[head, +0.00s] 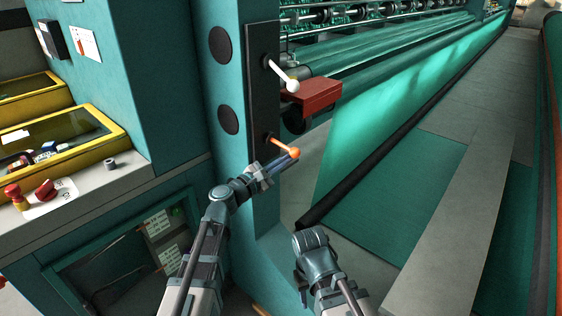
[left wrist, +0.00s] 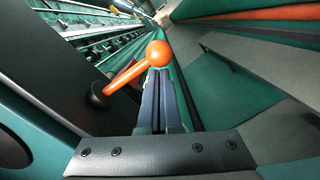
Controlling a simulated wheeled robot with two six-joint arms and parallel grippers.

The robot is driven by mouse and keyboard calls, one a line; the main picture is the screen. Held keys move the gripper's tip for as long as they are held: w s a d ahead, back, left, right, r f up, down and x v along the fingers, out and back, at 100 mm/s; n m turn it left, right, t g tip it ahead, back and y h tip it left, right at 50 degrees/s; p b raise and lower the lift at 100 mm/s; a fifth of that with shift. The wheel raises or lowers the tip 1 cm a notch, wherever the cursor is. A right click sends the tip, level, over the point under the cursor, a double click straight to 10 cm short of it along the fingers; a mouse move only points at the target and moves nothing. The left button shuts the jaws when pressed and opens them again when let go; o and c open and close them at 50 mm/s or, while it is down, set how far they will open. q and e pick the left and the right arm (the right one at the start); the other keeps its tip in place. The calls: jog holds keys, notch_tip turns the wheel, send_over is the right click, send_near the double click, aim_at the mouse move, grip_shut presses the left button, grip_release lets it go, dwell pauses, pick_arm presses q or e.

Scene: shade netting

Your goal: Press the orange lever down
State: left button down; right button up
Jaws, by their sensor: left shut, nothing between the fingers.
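The orange lever (head: 283,147) sticks out to the right from a black plate (head: 262,85) on a teal column, tilted slightly downward to its ball knob. In the left wrist view the lever (left wrist: 127,74) runs up to its round knob, just beyond my fingertips. My left gripper (head: 290,159) is shut and empty, its fingertips right by the knob and slightly below it in the head view. The fingers (left wrist: 160,75) overlap the knob's lower edge in the wrist view; I cannot tell whether they touch.
A white lever (head: 282,75) sits higher on the same plate, beside a red block (head: 311,97). A console with a red button (head: 13,193) and yellow-framed windows stands left. Green netting (head: 385,105) and a walkway lie right.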

pick_arm(q)
jog(key=r+n+p, duration=0.2)
jog(key=n, duration=0.1)
jog(key=r+n+p, duration=0.2)
jog(key=r, duration=0.1)
jog(key=shift+s+d+n+t, duration=0.2)
jog(key=shift+n+t, duration=0.1)
jog(key=shift+n, duration=0.1)
jog(key=shift+r, duration=0.1)
dwell(0.5)
jog(key=b, duration=0.5)
send_near(285, 147)
jog(key=s, duration=0.1)
jog(key=s+f, duration=0.1)
jog(key=s, duration=0.1)
jog(key=shift+s+a+f, duration=0.25)
jog(key=shift+s+f, duration=0.05)
jog(key=shift+s, duration=0.05)
